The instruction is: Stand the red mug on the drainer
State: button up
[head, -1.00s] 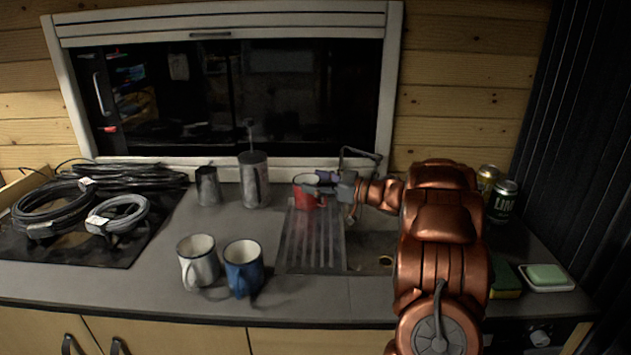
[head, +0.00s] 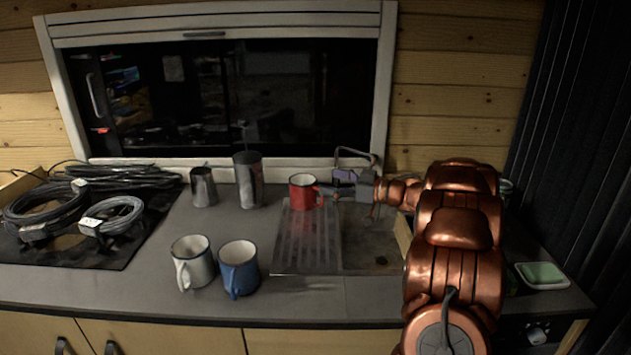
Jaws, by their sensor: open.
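The red mug (head: 301,192) stands upright at the far end of the ribbed drainer (head: 305,246), its handle turned to the right. My gripper (head: 330,190) is open, just to the right of the mug and close to its handle. I cannot tell whether a fingertip still touches the handle. My copper arm reaches in from the right, over the sink side.
A white mug (head: 193,266) and a blue mug (head: 239,270) stand left of the drainer. A metal jug (head: 203,187) and a tall canister (head: 248,180) stand behind. Coiled cables (head: 50,207) lie at left. A green soap (head: 541,273) sits in a dish at right.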

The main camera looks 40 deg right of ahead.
jog(key=v, duration=0.6)
jog(key=shift+r, duration=0.1)
dwell(0.5)
